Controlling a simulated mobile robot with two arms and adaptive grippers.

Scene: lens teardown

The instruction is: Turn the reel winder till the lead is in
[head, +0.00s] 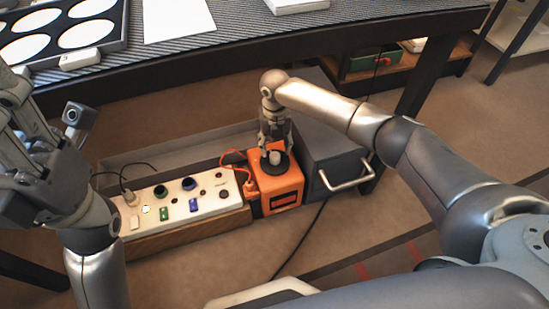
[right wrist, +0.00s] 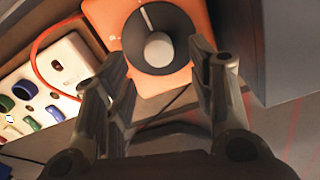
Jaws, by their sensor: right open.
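The reel winder is an orange box (head: 284,190) on the floor, with a black round dial on top. In the right wrist view the dial (right wrist: 146,22) has a white mark and a grey crank knob (right wrist: 158,50). My right gripper (head: 274,150) points down over the dial; its open fingers (right wrist: 160,62) stand on either side of the knob, and I cannot tell whether they touch it. An orange-red lead (head: 232,153) loops out at the winder's left; it also shows in the right wrist view (right wrist: 38,45). My left gripper (head: 45,130) is at the far left, away from the winder.
A white socket strip (head: 212,207) with coloured parts adjoins the winder's left. A dark grey box (head: 325,150) with a pale handle stands close on its right. A workbench edge (head: 200,68) runs behind. The floor in front has a dark cable.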

